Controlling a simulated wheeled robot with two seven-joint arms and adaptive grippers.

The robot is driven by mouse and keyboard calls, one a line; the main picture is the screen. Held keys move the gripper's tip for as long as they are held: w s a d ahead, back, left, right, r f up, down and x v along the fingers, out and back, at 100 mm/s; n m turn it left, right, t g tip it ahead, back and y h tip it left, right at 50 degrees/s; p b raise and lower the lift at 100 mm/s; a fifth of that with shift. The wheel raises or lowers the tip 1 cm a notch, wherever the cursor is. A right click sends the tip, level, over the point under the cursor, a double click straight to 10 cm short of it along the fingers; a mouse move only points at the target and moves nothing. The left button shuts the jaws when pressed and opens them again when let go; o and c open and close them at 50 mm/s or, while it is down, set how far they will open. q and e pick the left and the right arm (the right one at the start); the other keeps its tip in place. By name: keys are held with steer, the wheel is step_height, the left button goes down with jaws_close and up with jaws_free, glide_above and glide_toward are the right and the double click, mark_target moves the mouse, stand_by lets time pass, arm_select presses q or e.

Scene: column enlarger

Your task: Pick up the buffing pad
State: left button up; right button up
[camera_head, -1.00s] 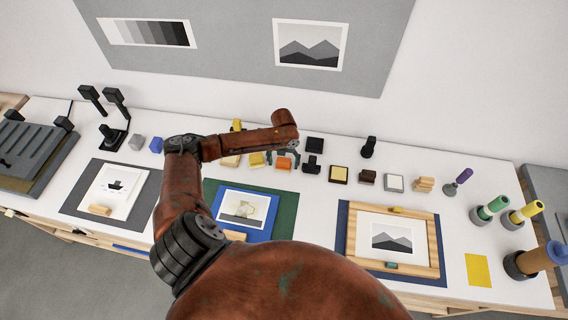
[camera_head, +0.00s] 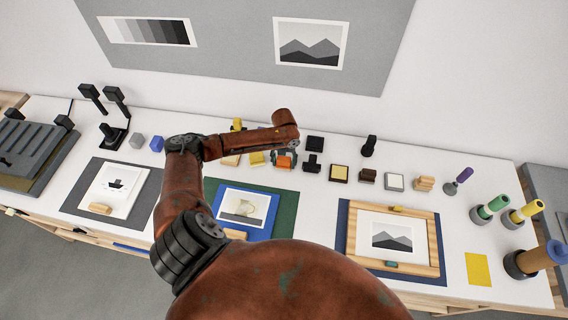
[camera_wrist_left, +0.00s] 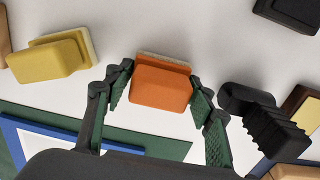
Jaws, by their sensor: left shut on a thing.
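An orange block with a thin pale grey pad along one face (camera_wrist_left: 162,86) stands on the white bench, and I take it for the buffing pad. In the head view it shows small, just below the end of my left arm (camera_head: 285,161). My left gripper (camera_wrist_left: 160,93) is shut on it, one green-lined finger against each short side. It looks to be at bench height; I cannot tell whether it is lifted. The forearm hides part of the area behind it in the head view. My right gripper is not in view.
A yellow block (camera_wrist_left: 50,57) stands left of the held block, and a black ridged tool (camera_wrist_left: 265,115) stands to its right. A black square block (camera_head: 315,144) stands behind. The green mat (camera_head: 288,208) lies in front. Several more blocks line the bench rightward.

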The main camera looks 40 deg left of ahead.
arm_select(q)
steer(key=shift+r, duration=0.1)
steer(key=shift+r, duration=0.5)
steer(key=s+d+r+b, duration=0.1)
steer(key=s+d+r, duration=0.2)
steer(key=s+r, duration=0.8)
steer(key=s, duration=0.2)
steer(key=shift+s+d+r+b, duration=0.2)
steer(key=shift+s+r+b, duration=0.1)
steer(key=shift+r+b, duration=0.1)
steer(key=o, duration=0.6)
steer(key=c, duration=0.4)
